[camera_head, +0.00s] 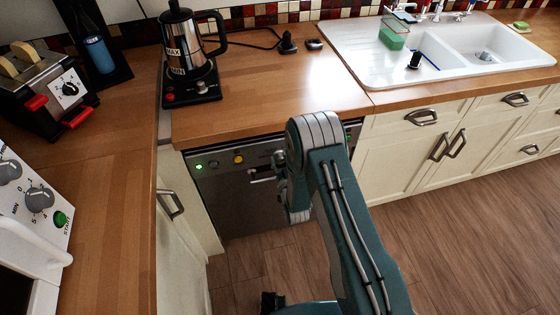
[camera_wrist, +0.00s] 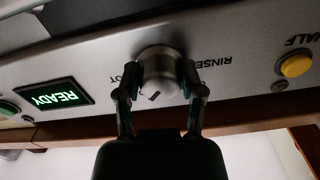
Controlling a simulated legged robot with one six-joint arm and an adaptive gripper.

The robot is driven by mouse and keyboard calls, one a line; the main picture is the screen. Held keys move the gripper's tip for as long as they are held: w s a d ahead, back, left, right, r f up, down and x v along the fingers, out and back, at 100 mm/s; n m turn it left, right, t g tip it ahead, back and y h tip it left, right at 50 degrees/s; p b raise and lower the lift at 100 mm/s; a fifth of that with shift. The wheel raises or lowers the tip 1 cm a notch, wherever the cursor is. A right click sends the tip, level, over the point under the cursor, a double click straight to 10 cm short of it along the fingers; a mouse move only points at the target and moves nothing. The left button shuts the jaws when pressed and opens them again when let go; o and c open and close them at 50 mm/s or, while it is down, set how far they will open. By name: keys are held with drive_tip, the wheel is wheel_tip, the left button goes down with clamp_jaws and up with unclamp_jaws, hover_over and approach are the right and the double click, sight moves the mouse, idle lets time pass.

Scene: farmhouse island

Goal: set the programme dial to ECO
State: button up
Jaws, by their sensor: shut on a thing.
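The dishwasher (camera_head: 235,198) sits under the wooden worktop in the head view. Its programme dial (camera_wrist: 160,66) is a round silver knob in the middle of the wrist view, which shows the panel upside down. My gripper (camera_wrist: 162,82) is shut on the dial, one finger on each side. A dark mark shows on the dial's lower edge in that view. The label RINSE (camera_wrist: 211,61) is right of the dial, and part of a label ending in OT is left of it. No ECO label is visible. In the head view my arm hides the dial.
A lit READY display (camera_wrist: 57,98) and a yellow button (camera_wrist: 294,65) marked HALF flank the dial. Above the dishwasher stands a kettle (camera_head: 182,45) on the worktop (camera_head: 270,85). A toaster (camera_head: 50,85) stands left, a sink (camera_head: 430,50) right. The floor (camera_head: 470,240) at right is clear.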

drive_tip(key=shift+n, duration=1.6)
drive_tip(key=o, duration=1.2)
drive_tip(key=shift+c, duration=0.2)
drive_tip(key=shift+s, duration=0.1)
drive_tip(key=v, duration=1.1)
drive_tip(key=shift+s, duration=0.35)
drive_tip(key=shift+d, duration=0.15)
